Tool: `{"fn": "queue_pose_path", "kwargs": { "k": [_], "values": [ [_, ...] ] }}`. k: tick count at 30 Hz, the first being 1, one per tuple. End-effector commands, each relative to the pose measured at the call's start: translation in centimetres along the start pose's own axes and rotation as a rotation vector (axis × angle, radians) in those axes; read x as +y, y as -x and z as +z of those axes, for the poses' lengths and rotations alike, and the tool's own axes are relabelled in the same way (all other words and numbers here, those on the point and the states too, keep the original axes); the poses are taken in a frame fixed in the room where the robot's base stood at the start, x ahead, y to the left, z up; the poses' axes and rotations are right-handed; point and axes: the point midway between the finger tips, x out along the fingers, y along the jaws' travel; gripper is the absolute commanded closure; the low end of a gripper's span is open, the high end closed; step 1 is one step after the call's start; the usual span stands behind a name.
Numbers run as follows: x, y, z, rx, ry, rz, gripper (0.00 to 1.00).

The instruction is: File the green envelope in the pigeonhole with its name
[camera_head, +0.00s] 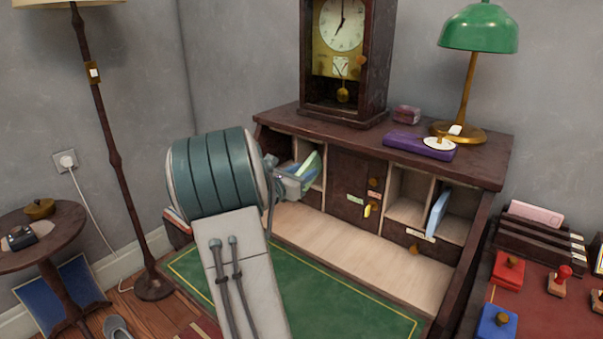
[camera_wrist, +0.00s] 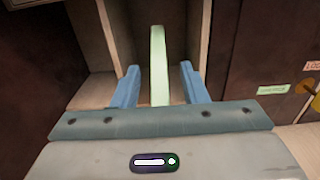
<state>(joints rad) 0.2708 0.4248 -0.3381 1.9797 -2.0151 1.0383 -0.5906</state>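The light green envelope (camera_wrist: 158,62) stands on edge in a left-hand pigeonhole of the desk, between a pale divider (camera_wrist: 115,38) and the right wall. In the head view the envelope (camera_head: 313,163) is partly hidden by my gripper (camera_head: 298,180). In the wrist view the two blue fingers of my gripper (camera_wrist: 159,70) stand on either side of the envelope, with a visible gap at each side. The gripper is open. A small green label (camera_wrist: 273,90) sits on the dark front to the right; its lettering is too small to read.
A blue envelope (camera_head: 437,212) stands in the right-hand pigeonholes. The dark central cabinet (camera_head: 352,180) with knobs lies right of my gripper. A clock (camera_head: 341,60), green lamp (camera_head: 478,30) and purple box (camera_head: 405,144) stand on top. The pale desk floor (camera_head: 345,250) is clear.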

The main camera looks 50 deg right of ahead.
Motion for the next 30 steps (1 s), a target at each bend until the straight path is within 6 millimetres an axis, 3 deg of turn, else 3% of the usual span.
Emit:
{"fn": "queue_pose_path", "kwargs": {
  "k": [8,21,30],
  "values": [
    [0.1,1.0,0.0,0.001,0.000,0.002,0.61],
    [0.1,10.4,0.1,0.002,0.001,0.005,0.61],
    [0.0,13.7,0.0,0.000,0.000,0.001,0.61]
  ]
}}
